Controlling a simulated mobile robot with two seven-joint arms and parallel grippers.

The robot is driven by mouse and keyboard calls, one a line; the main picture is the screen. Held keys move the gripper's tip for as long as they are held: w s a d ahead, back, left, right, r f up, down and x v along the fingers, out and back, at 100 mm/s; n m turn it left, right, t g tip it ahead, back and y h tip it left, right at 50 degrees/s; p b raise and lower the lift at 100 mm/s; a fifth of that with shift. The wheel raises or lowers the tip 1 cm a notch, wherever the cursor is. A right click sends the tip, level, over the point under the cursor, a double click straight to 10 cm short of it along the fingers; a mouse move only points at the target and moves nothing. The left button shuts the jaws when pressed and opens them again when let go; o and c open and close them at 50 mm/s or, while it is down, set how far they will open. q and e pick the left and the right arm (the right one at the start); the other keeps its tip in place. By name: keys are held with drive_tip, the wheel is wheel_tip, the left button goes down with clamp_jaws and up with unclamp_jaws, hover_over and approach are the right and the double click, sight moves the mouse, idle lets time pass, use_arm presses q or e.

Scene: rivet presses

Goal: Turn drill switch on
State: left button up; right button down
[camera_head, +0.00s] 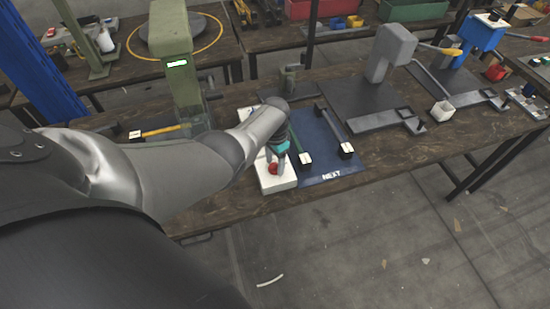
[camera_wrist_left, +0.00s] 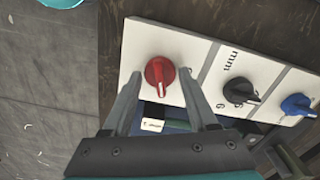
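A white switch panel (camera_head: 278,184) lies on the wooden bench. In the left wrist view the panel (camera_wrist_left: 147,40) carries a red knob (camera_wrist_left: 159,72), a black knob (camera_wrist_left: 240,91) and a blue knob (camera_wrist_left: 297,104). I cannot tell which knob is the drill switch. The red knob's pointer faces the lower edge of the wrist view. My left gripper (camera_head: 277,158) is over the red knob (camera_head: 273,169). In the left wrist view its fingers (camera_wrist_left: 160,80) are open, one on each side of the red knob; contact is not clear. My right gripper is not in view.
A blue mat (camera_head: 325,171) marked NEXT lies right of the panel. A green press (camera_head: 171,40) with a lit green display stands behind my left arm. A grey press (camera_head: 390,50) and a blue press (camera_head: 480,35) stand farther right. The bench's front edge is near.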

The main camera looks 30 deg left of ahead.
sight(275, 164)
use_arm(q)
drive_tip(key=o, duration=0.3)
drive_tip(key=shift+r, duration=0.15)
drive_tip(key=shift+r+p, duration=3.2)
drive_tip(key=shift+r, duration=4.3)
